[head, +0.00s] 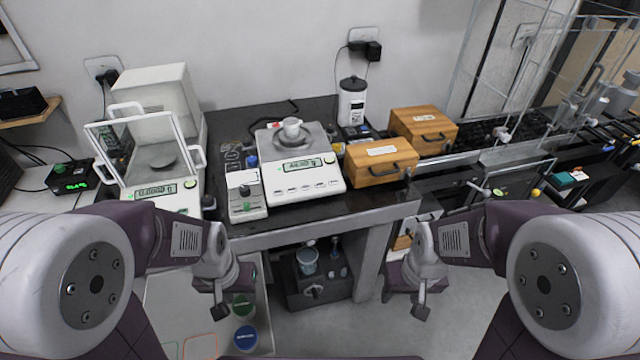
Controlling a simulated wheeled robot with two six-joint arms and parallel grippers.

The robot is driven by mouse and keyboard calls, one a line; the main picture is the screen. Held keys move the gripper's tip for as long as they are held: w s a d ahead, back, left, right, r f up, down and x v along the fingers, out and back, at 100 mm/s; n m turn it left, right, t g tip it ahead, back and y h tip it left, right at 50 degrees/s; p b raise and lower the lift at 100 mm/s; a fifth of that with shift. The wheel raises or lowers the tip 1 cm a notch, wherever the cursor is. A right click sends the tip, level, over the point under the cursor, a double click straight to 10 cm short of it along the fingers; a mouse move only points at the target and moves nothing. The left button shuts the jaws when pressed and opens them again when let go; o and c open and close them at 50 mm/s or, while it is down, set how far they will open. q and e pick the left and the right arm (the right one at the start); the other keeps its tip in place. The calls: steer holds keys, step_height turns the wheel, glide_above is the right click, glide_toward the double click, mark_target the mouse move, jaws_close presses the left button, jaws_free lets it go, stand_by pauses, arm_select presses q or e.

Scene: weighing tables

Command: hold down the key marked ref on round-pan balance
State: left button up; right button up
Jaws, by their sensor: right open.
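The round-pan balance (328,184) stands in the middle of the dark stone-topped table. It is white, with a lit display and a row of small keys (306,188) along its sloped front. The key markings are too small to read, so I cannot tell which is ref. A small white cup (292,127) sits on its round grey pan (276,142). My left gripper (221,308) hangs low in front of the table, left of the balance, and its jaws are unclear. My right gripper (420,308) is open, low and to the right. Neither touches the balance.
A small key box (244,190) stands close at the balance's left. Wooden cases (382,168) stand at its right, with a white canister (352,104) behind. A glass-shielded balance (150,165) is further left. The front strip of the table is clear.

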arm_select(q)
jaws_close()
stand_by(1.6)
